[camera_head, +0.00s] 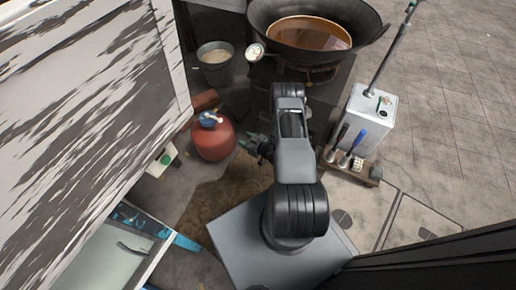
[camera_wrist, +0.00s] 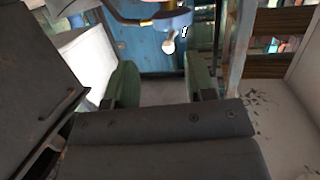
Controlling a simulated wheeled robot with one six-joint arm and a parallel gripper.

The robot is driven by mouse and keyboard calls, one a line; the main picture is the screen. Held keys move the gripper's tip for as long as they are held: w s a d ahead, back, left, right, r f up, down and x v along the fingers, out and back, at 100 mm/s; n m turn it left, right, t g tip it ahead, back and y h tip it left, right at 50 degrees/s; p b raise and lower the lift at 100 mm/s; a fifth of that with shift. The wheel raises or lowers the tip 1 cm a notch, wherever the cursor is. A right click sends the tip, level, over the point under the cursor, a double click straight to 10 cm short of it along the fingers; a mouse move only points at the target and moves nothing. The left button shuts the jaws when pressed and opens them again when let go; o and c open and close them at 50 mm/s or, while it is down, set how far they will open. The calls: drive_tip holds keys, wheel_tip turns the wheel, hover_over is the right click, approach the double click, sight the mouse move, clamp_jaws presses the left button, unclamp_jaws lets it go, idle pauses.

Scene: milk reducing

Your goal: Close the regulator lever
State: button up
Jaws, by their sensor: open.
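The red gas cylinder (camera_head: 213,142) stands on the ground left of my arm in the head view. Its blue regulator (camera_head: 209,118) sits on top; the lever is too small to make out there. My gripper (camera_head: 247,143) is just right of the cylinder, apart from it. In the wrist view, my gripper (camera_wrist: 162,78) shows two green fingers spread wide with nothing between them. A blue-grey regulator body (camera_wrist: 172,19) with a brass band is at the top, beyond the fingertips. A small pale knob, possibly the lever's end, hangs below it. The lever's position is unclear.
A large wok (camera_head: 312,30) of brown liquid sits on a stove behind my arm. A grey bucket (camera_head: 215,66) stands behind the cylinder. A white box (camera_head: 368,116) and a wooden tool rack (camera_head: 348,168) are at right. A worn white panel (camera_head: 80,110) fills the left.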

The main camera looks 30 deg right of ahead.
drive_tip(key=s+d+f+m+g+h, duration=0.2)
drive_tip(key=s+d+f+g+h, duration=0.1)
drive_tip(key=g, duration=0.3)
drive_tip(key=shift+s+d+f+h+p, duration=0.15)
drive_tip(key=shift+s+f+h+p, duration=0.35)
drive_tip(key=shift+s+f, duration=0.35)
